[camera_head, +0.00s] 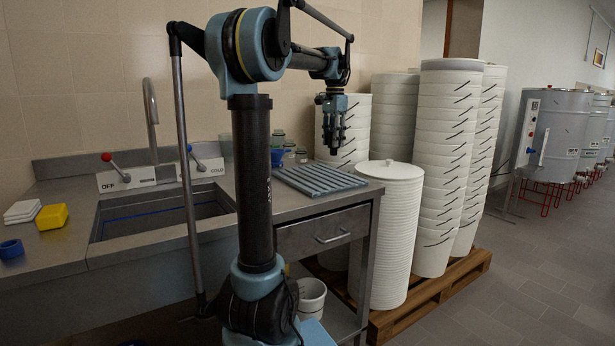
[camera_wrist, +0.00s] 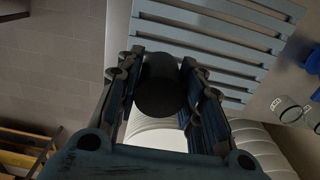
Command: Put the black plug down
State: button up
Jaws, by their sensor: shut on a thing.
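The black plug (camera_wrist: 161,84) is a dark rounded piece between the fingers of my gripper (camera_wrist: 160,78) in the wrist view. My gripper is shut on it. In the head view my gripper (camera_head: 334,143) hangs fingers down in the air, above the right part of the counter and in front of the stacked white buckets. The plug is too small and dark to make out surely there. Behind the plug, the wrist view shows the grey-blue slatted rack (camera_wrist: 205,38) and a white round surface (camera_wrist: 150,131).
The rack (camera_head: 318,180) lies at the counter's right end, beside the sink (camera_head: 165,212). Jars (camera_head: 289,149) and a blue item (camera_head: 277,156) stand behind it. White bucket stacks (camera_head: 449,150) stand right on a pallet (camera_head: 440,292). A yellow block (camera_head: 52,216) lies left.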

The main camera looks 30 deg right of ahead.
jog(key=shift+w, duration=0.35)
jog(key=shift+w+a+f, duration=0.1)
jog(key=shift+w+f, duration=0.05)
jog(key=shift+w, duration=0.05)
send_over(331, 181)
jog(key=shift+s+a+f, duration=0.1)
jog(key=shift+f, duration=2.35)
jog(key=shift+s+a+f, duration=0.1)
jog(key=shift+f, duration=2.3)
jog(key=o, duration=1.1)
jog(key=shift+f, duration=0.1)
jog(key=shift+c, duration=0.2)
